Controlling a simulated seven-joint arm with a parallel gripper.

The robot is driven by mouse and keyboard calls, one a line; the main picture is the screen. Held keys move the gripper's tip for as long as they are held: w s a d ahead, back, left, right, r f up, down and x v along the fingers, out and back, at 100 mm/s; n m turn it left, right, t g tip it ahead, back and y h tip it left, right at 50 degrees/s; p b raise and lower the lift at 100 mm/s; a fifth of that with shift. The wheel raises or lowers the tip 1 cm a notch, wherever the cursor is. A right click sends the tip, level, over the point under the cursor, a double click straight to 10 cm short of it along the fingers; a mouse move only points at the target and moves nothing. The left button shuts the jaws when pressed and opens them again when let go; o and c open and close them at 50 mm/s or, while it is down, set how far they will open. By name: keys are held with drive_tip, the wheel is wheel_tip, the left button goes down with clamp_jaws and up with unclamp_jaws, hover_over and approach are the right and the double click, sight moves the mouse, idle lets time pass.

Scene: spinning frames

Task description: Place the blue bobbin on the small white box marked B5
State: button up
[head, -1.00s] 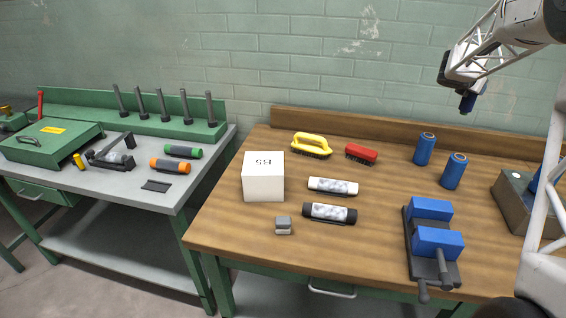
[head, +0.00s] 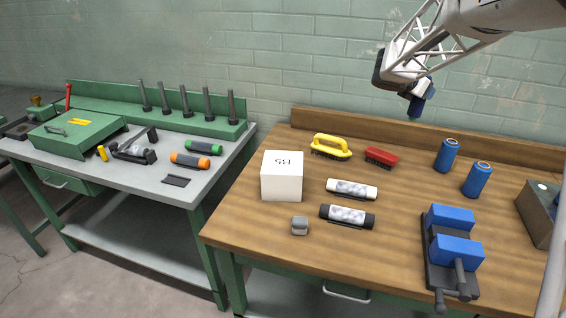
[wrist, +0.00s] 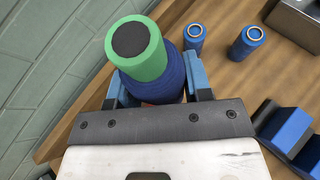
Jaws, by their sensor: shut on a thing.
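My gripper (wrist: 155,80) is shut on a blue bobbin (wrist: 160,88), whose near end in the wrist view is green with a dark round centre. In the head view the bobbin (head: 421,103) hangs dark blue below my gripper (head: 416,92), high in front of the wall and well above the table. The white box (head: 282,182) stands on the wooden bench to the lower left, apart from the gripper. Its top carries the mark B5, upside down in the picture, and is bare.
On the wooden bench (head: 245,220) are two upright blue cylinders (head: 447,156), a blue vise (head: 450,250), a yellow-handled brush (head: 331,146), a red brush (head: 381,157), and white and black rollers (head: 347,216). A grey bench (head: 130,180) with upright rods stands left.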

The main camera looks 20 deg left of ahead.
drive_tip(key=s+a, duration=1.9)
drive_tip(key=a, duration=0.3)
drive_tip(key=s+a+n, duration=0.1)
drive_tip(key=s+a, duration=0.3)
drive_tip(key=s, duration=0.4)
drive_tip(key=s+a, duration=0.3)
drive_tip(key=s, duration=0.4)
drive_tip(key=shift+t, duration=0.3)
drive_tip(key=shift+a+f, duration=0.1)
drive_tip(key=shift+f, duration=2.7)
drive_tip(key=w+a+f, duration=0.1)
drive_tip(key=w+a, duration=0.7)
drive_tip(key=w, duration=0.5)
drive_tip(key=shift+w+a+f, duration=0.15)
drive_tip(key=shift+w+f, duration=0.1)
drive_tip(key=shift+w, duration=0.1)
drive_tip(key=shift+f, duration=0.1)
